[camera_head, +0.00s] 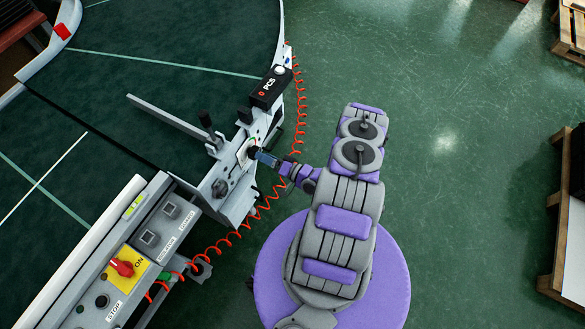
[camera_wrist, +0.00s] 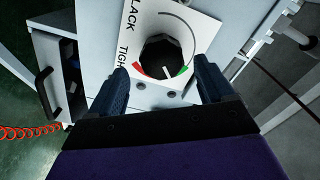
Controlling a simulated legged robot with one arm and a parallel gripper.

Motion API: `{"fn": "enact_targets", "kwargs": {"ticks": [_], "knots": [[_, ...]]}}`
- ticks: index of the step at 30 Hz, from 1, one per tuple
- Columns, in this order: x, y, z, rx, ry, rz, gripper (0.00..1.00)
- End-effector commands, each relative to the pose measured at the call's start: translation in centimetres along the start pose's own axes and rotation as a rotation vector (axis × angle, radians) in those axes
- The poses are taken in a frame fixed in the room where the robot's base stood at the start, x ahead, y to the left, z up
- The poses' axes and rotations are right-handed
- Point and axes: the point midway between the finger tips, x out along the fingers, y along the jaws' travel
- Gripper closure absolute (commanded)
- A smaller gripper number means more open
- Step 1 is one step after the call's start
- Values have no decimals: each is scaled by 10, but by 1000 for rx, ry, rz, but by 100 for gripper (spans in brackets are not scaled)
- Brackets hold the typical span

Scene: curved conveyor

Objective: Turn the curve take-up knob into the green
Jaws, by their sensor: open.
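The black take-up knob (camera_wrist: 160,52) sits on a white dial plate (camera_wrist: 196,32) in the wrist view. The plate carries a partly cut-off "SLACK" and a partly hidden "TIGHT", and a thin curved line. A red mark shows at the knob's lower left and a green mark at its lower right. A white, pointer-like mark lies between them, short of the green. My gripper (camera_wrist: 164,84) is open, one finger on each side of the knob's near side, apart from it as far as I can tell. In the head view my gripper (camera_head: 263,157) reaches the conveyor's side plate and largely hides the knob.
The curved conveyor belt (camera_head: 180,40) lies beyond the side plate. A black PCS box (camera_head: 270,87) sits above it. A control panel with a red switch (camera_head: 122,267) stands lower left. A coiled red cable (camera_head: 300,110) runs close to my arm. Green floor at right is open.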

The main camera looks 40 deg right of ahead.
Motion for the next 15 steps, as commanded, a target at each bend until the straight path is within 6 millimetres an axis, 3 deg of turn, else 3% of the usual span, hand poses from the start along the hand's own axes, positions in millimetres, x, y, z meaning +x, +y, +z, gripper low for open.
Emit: {"fn": "enact_targets", "kwargs": {"ticks": [9, 15], "knots": [[-72, 0, -2, 1, 4, 4, 19], [-108, 0, -1, 1, 1, 4, 19]]}}
